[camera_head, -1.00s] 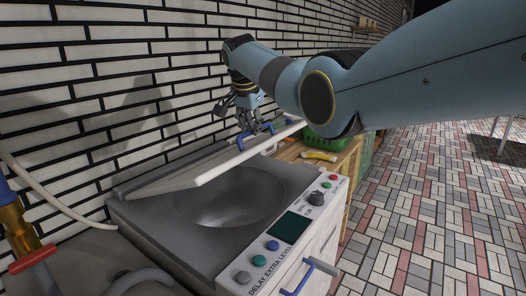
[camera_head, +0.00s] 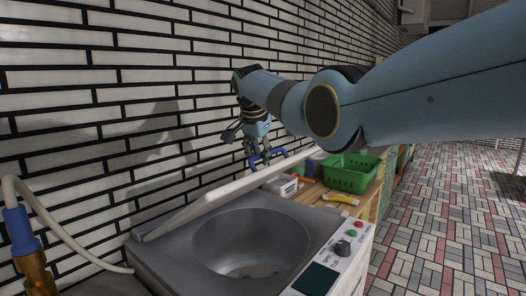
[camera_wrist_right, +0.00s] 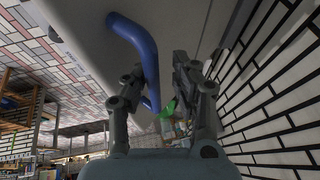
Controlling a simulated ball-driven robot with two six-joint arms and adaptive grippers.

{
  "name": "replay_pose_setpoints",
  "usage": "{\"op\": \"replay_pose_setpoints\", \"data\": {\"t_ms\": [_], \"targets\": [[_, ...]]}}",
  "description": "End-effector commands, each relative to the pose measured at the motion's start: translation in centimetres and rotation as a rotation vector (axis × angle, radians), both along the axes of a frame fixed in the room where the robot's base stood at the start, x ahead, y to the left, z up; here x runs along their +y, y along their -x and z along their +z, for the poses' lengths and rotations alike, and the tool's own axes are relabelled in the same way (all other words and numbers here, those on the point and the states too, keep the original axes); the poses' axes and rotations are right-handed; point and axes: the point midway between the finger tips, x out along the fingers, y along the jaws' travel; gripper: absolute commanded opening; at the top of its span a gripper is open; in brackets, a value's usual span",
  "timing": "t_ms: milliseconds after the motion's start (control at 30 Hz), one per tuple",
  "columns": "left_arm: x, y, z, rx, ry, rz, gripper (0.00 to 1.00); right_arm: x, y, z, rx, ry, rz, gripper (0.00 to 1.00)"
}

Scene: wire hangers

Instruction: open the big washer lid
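The big washer (camera_head: 308,254) stands against the brick wall with its round steel drum (camera_head: 250,245) uncovered. Its white lid (camera_head: 215,201) is tilted up steeply, seen nearly edge-on in the head view. The lid's blue handle (camera_head: 268,158) is at its upper part, and my right gripper (camera_head: 254,154) is at it. In the right wrist view, the blue handle (camera_wrist_right: 138,50) runs beside one finger and into the gap of my right gripper (camera_wrist_right: 160,75). The fingers stand apart, with a visible gap to the other finger. My left gripper is not in view.
A control panel with knobs (camera_head: 342,248) is on the washer's front right. A green basket (camera_head: 351,173) and a yellow item (camera_head: 341,199) are on a wooden bench behind. A hose with a blue-and-brass fitting (camera_head: 22,232) is at left. The paved floor (camera_head: 450,220) at right is open.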

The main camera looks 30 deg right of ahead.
Motion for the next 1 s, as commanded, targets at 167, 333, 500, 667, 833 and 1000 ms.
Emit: {"op": "replay_pose_setpoints", "data": {"t_ms": [167,333,500,667,833,1000], "targets": [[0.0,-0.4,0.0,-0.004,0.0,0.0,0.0,-0.3,0.0,0.4,-0.004,0.004,-0.004,0.36],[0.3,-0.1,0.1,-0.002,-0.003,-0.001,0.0,-0.3,0.0,0.6,-0.005,0.005,-0.005,0.36],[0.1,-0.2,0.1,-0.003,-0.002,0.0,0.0,0.1,0.4,2.2,-0.007,0.006,-0.004,0.36],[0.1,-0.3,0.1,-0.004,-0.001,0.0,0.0,1.3,1.3,5.3,-0.011,0.005,-0.003,0.36],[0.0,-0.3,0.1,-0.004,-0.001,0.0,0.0,2.4,2.5,8.6,-0.007,0.005,-0.002,0.36],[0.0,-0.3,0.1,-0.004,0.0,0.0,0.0,3.1,3.2,10.6,-0.004,0.005,-0.001,0.36]]}}
